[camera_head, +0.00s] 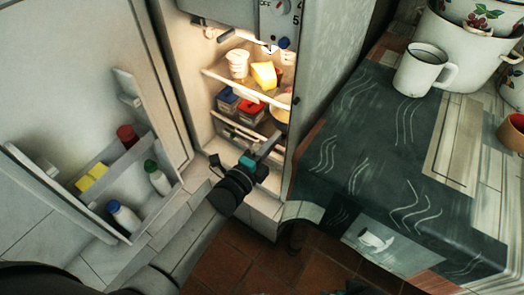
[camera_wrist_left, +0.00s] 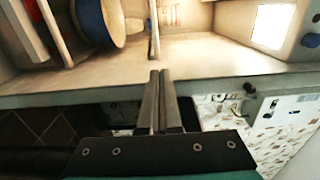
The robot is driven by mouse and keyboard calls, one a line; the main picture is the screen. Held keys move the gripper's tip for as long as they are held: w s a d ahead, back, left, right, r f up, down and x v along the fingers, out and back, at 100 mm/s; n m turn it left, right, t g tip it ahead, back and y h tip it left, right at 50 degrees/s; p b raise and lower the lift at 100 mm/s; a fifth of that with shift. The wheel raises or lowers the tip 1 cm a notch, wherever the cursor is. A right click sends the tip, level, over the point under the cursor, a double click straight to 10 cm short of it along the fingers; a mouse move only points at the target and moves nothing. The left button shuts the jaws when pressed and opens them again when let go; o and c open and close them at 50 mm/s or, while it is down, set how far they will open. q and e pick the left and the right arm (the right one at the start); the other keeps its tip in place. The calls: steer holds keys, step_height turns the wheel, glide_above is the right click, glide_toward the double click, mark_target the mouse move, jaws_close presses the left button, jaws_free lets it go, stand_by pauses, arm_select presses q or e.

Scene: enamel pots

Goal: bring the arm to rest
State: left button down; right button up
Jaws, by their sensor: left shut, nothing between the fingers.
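My left arm comes in from the lower left of the head view. Its gripper (camera_head: 272,145) is at the open fridge (camera_head: 302,150), in front of the lower shelves. My right gripper does not show.
The fridge door (camera_head: 90,100) stands open at left, with bottles in its rack. Yellow cheese (camera_head: 264,75) and a white tub (camera_head: 238,63) sit on a shelf. The table (camera_head: 375,170) at right holds a white mug (camera_head: 420,75) and an enamel pot (camera_head: 465,50).

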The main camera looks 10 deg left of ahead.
arm_select(q)
steer(key=shift+p+v, duration=0.55)
steer(key=shift+v, duration=1.9)
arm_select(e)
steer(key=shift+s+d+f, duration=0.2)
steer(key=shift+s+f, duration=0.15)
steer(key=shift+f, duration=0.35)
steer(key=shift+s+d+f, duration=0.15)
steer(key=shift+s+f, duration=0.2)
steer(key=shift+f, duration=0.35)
arm_select(q)
steer(key=shift+f, duration=0.1)
